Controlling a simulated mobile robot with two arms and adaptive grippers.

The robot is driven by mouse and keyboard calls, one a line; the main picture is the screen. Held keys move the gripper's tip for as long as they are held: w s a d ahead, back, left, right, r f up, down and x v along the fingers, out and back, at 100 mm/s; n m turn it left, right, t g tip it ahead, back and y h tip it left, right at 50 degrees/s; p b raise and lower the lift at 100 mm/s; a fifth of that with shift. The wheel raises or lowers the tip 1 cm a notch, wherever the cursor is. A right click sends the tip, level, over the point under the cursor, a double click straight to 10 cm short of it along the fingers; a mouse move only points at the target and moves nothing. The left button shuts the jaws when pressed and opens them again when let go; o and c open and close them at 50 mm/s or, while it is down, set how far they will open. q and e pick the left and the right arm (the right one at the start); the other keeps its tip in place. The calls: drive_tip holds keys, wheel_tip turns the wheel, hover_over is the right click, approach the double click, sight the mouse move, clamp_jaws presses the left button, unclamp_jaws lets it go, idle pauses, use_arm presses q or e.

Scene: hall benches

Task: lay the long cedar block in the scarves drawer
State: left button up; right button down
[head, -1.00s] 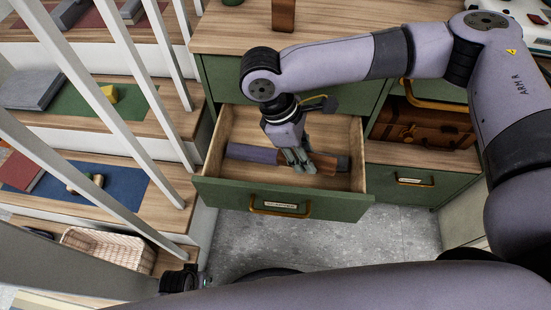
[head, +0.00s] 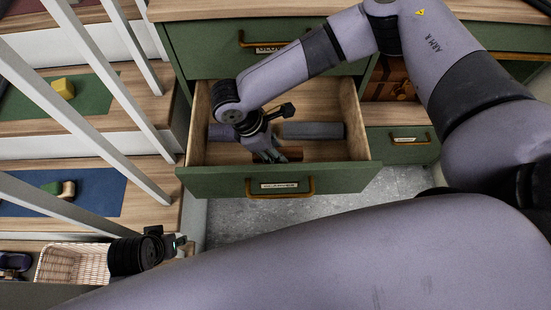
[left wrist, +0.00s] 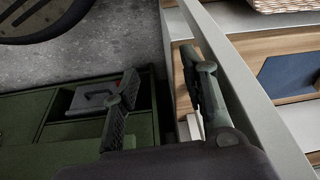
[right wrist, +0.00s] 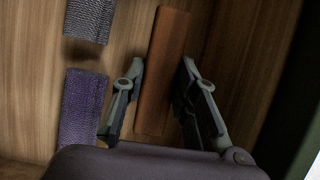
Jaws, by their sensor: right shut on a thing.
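The long cedar block (head: 291,153) is a reddish-brown bar low inside the open scarves drawer (head: 225,182), near its front wall. In the right wrist view the block (right wrist: 166,50) runs lengthwise between the fingers. My right gripper (head: 270,153) points down into the drawer and is shut on the block, hiding part of it in the head view. I cannot tell whether the block touches the drawer floor. My left gripper (left wrist: 162,88) is empty, its fingers spread, by the pale stair railing, away from the drawer.
A purple roll (head: 221,132) and a grey roll (head: 313,130) lie in the drawer behind the block. A closed drawer (head: 262,48) is above. Stair railings (head: 95,80) stand at left, with a wicker basket (head: 73,262) low down. Grey floor is free in front.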

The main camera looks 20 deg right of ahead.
wheel_tip(320, 180, down, 4)
drive_tip(key=shift+f+b, duration=0.15)
drive_tip(key=shift+b, duration=0.4)
use_arm(q)
drive_tip(key=v, duration=0.4)
drive_tip(key=shift+w+a+r, duration=0.1)
drive_tip(key=shift+w+r, duration=0.05)
drive_tip(key=shift+r, duration=0.3)
use_arm(e)
drive_tip(key=shift+f, duration=0.1)
drive_tip(key=shift+f, duration=0.15)
drive_tip(key=c, duration=1.2)
unclamp_jaws()
drive_tip(key=shift+c, duration=0.2)
drive_tip(key=shift+a+r, duration=0.15)
drive_tip(key=shift+r, duration=0.4)
drive_tip(key=p+v, duration=0.3)
drive_tip(key=v, duration=0.7)
drive_tip(key=shift+w+a+r, duration=0.1)
use_arm(q)
wheel_tip(320, 180, down, 10)
drive_tip(key=shift+w+f, duration=0.2)
drive_tip(key=shift+w, duration=0.1)
use_arm(e)
drive_tip(key=shift+a+r, duration=0.15)
drive_tip(key=shift+r, duration=0.3)
